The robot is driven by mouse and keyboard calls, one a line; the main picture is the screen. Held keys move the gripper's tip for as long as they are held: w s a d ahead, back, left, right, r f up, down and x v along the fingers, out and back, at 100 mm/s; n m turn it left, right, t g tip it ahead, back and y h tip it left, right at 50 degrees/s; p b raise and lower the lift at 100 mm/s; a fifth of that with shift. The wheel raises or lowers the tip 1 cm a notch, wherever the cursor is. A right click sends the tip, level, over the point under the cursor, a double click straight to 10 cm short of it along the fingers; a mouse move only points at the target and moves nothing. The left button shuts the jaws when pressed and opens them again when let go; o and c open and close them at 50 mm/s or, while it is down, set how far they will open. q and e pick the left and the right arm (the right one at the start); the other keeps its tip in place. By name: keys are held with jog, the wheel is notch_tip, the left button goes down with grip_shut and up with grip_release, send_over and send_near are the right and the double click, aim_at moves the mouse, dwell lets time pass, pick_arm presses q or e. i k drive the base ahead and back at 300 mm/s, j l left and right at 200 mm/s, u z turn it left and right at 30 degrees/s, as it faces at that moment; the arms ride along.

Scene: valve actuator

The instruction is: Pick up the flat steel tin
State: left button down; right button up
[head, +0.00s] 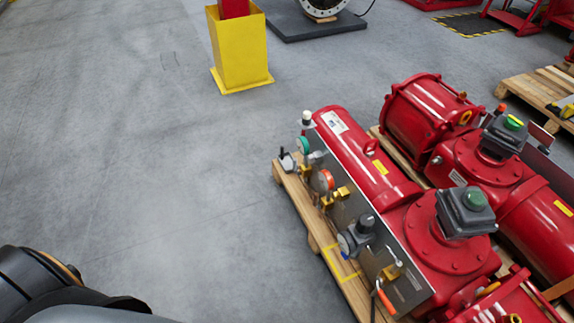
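I cannot make out a flat steel tin anywhere in the head view. Neither of my grippers shows. A dark rounded part with a grey piece at the lower left corner looks like part of my own arm or body, and no fingers are visible on it.
Red valve actuators (345,150) with gauges and a grey panel lie on a wooden pallet (297,208) at the right. A yellow post base (240,55) stands at the top. Another pallet (535,90) is at the far right. The grey floor (130,140) at left is clear.

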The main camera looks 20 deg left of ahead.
aim_at(285, 159)
jog(key=j+z, duration=0.15)
jog(key=z, duration=0.3)
jog(key=i+j+z, duration=0.1)
jog(key=z, duration=0.4)
jog(key=j+z, duration=0.2)
jog(key=j, duration=0.25)
jog(key=j+z, duration=0.2)
jog(key=j, duration=0.3)
jog(key=k+j+z, duration=0.2)
jog(key=j, duration=0.25)
jog(key=j+z, duration=0.15)
jog(key=j, duration=0.3)
jog(key=k+j+z, duration=0.2)
jog(key=j, duration=0.25)
jog(key=i, duration=0.05)
